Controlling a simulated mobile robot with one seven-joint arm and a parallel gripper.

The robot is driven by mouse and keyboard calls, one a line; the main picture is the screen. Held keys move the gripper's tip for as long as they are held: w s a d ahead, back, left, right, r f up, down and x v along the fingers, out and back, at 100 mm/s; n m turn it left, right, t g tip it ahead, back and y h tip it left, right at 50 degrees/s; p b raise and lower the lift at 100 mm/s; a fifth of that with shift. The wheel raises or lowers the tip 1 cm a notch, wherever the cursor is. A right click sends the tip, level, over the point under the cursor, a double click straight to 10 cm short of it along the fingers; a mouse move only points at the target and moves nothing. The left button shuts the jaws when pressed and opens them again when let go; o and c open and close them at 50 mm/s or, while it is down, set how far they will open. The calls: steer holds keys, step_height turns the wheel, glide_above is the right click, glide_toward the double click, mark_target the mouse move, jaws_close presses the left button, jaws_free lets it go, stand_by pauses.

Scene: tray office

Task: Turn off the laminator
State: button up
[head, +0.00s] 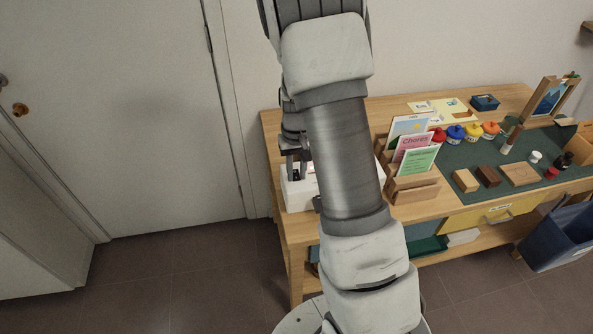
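A white, box-shaped machine, which looks like the laminator (297,198), stands at the left end of the wooden table. My arm crosses in front of it and hides its middle. Its right end shows beside the card holder. My gripper (297,172) points down at the left end of the machine, with its fingertips at or just above the top. A small dark part shows at the fingertips. I cannot tell whether they touch it, or whether the fingers are open or shut. No switch or light can be made out.
A wooden holder with cards (413,186) stands right of the machine. A blue bin (556,238) is at the right. The floor at left, before the door (120,110), is clear.

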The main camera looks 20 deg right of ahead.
jaws_close()
steer(key=shift+r, duration=0.1)
steer(key=shift+w+d+r+g+p, duration=0.15)
steer(key=shift+g+p, duration=0.35)
steer(key=shift+p, duration=0.5)
steer(key=shift+w+g+y+p, duration=0.3)
steer(key=shift+g+p, duration=0.5)
steer(key=shift+g, duration=0.2)
steer(key=o, duration=0.8)
jaws_free()
